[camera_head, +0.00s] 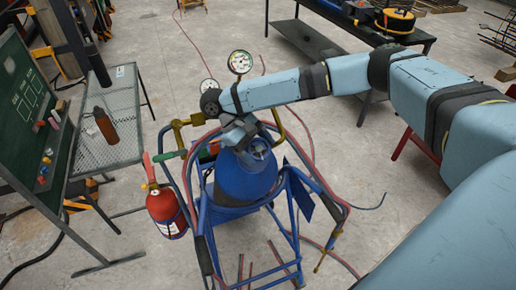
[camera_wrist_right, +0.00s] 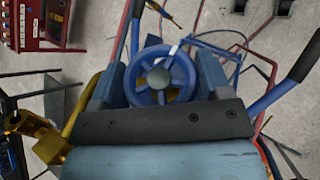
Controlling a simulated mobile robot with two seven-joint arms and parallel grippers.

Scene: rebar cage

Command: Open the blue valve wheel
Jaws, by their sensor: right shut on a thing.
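The blue valve wheel (camera_wrist_right: 159,78) is round with spokes and a grey hub; it shows in the middle of the right wrist view. In the head view the wheel (camera_head: 259,149) sits on top of a blue gas cylinder (camera_head: 245,178), partly hidden by my gripper. My right gripper (camera_head: 243,134) reaches in from the right above the cylinder. In the right wrist view its two fingers (camera_wrist_right: 163,72) stand on either side of the wheel, shut on its rim. My left gripper is not in view.
A blue cart frame (camera_head: 203,220) with red hoses surrounds the cylinder. Brass fittings and a pressure gauge (camera_head: 240,62) stand close to my gripper. A red fire extinguisher (camera_head: 166,211) hangs at the left. A mesh table (camera_head: 125,112) stands further left, a dark bench (camera_head: 335,22) behind.

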